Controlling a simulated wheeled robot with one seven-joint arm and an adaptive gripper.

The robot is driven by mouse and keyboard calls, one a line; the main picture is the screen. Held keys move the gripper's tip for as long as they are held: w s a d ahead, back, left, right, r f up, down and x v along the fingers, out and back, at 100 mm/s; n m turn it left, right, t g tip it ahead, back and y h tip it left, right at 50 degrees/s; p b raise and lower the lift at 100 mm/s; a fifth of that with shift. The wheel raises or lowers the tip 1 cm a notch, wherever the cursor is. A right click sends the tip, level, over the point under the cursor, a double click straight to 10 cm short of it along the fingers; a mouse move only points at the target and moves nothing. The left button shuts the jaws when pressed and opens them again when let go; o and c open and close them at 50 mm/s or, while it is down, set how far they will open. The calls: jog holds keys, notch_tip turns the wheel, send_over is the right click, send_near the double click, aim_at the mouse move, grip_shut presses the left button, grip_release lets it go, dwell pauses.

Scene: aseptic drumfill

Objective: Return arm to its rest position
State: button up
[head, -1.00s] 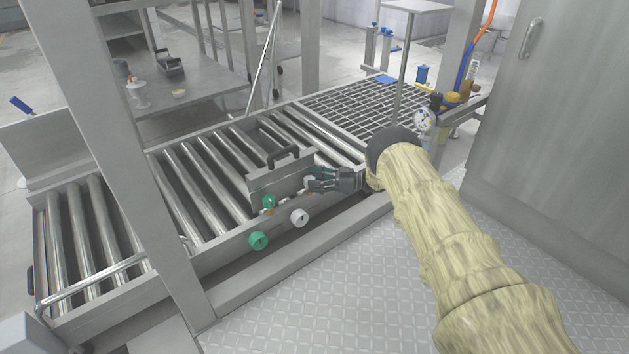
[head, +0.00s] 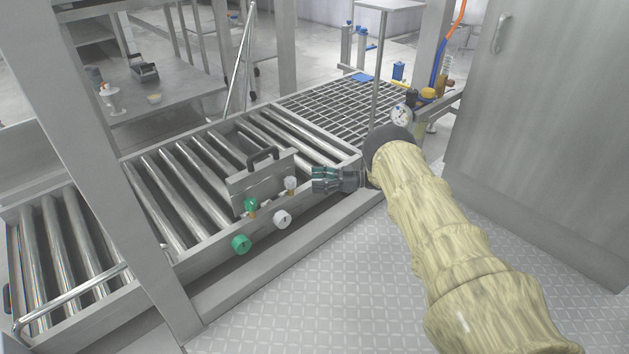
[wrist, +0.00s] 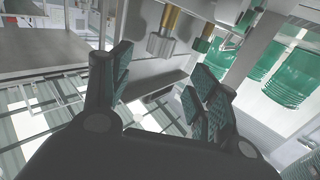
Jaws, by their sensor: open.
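My gripper (head: 322,180) is open and empty in the head view. It is held in the air at the front side of the roller conveyor, right of the white knob (head: 290,184) and apart from it. My arm (head: 425,220), in a pale yellow sleeve, reaches in from the lower right. In the wrist view the gripper's green-padded fingers (wrist: 160,95) stand apart with nothing between them.
The roller conveyor (head: 150,215) carries a handled plate (head: 262,180). A post (head: 125,160) stands at left, a cabinet (head: 550,140) at right. Green drums (wrist: 290,75) show in the wrist view. Floor in front is clear.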

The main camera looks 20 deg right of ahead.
dwell(0.3)
